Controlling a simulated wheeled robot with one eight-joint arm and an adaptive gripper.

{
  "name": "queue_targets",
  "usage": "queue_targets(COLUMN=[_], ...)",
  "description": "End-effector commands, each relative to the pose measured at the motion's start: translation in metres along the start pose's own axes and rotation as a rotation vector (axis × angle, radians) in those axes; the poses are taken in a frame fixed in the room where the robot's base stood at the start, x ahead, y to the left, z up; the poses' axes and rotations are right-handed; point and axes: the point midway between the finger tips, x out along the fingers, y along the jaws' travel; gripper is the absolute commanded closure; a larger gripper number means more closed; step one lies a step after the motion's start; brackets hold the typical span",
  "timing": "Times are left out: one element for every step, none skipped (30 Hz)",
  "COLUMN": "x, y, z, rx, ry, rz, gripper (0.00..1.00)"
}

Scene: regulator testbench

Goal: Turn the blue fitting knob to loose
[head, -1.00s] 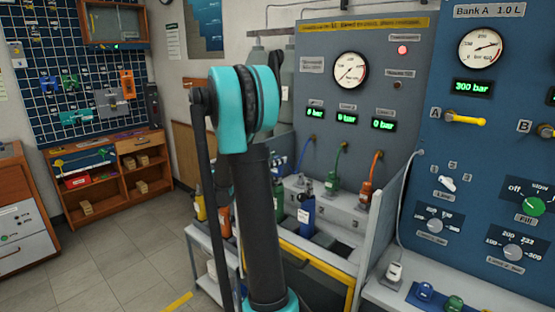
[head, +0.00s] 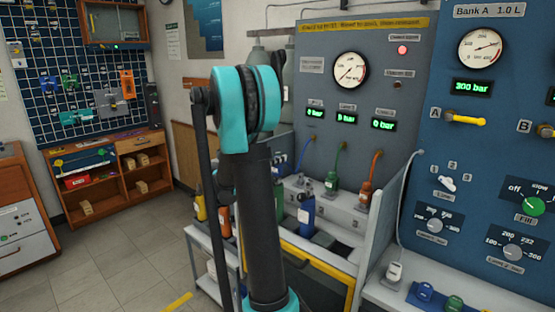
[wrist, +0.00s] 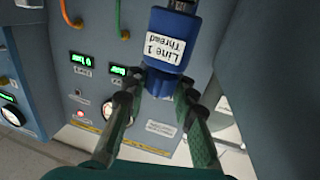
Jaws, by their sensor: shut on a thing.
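The blue fitting knob (wrist: 158,86) is in the upper middle of the wrist view. The blue hose (head: 304,153) shows beside my arm at the panel there.
Green (head: 332,180) and orange (head: 365,191) fittings hang from hoses to the right. A blue bottle (head: 306,214) stands in the bench bay. A grey divider (head: 388,220) bounds the bay on the right. Open floor (head: 110,245) lies to the left.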

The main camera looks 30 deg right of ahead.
Motion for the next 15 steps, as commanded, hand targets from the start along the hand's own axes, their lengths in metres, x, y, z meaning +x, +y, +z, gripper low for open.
queue_targets(x=[0.0002, 0.0002, 0.0001, 0.0002, 0.0004, 0.0005, 0.0004, 0.0003, 0.0002, 0.0000, 0.0000, -0.0001, -0.0001, -0.0001, -0.0001], y=[0.0010, 0.0015, 0.0020, 0.0018, 0.0019, 0.0017, 0.0015, 0.0014, 0.0011, 0.0007, 0.0004, 0.0001, 0.0000, 0.0000, 0.0000], z=[0.0000, -0.0001, 0.0000, 0.0000, 0.0001, 0.0002, 0.0002, 0.0001, 0.0001, 0.0001, 0.0001, 0.0001, 0.0001, 0.0001, 0.0001], rx=[0.000, 0.000, 0.000, 0.000, 0.000, 0.000, 0.000, 0.000, 0.000, 0.000, 0.000, 0.000, 0.000, 0.000, 0.000], ry=[0.000, 0.000, 0.000, 0.000, 0.000, 0.000, 0.000, 0.000, 0.000, 0.000, 0.000, 0.000, 0.000, 0.000, 0.000], rz=[-0.020, -0.035, -0.057, -0.074, -0.088, -0.105, -0.116, -0.125, -0.133, -0.137, -0.140, -0.141, -0.141, -0.140, -0.140], gripper=[1.00, 1.00, 1.00, 1.00, 1.00, 1.00, 1.00, 1.00, 1.00, 1.00, 1.00, 1.00, 1.00, 1.00, 1.00])
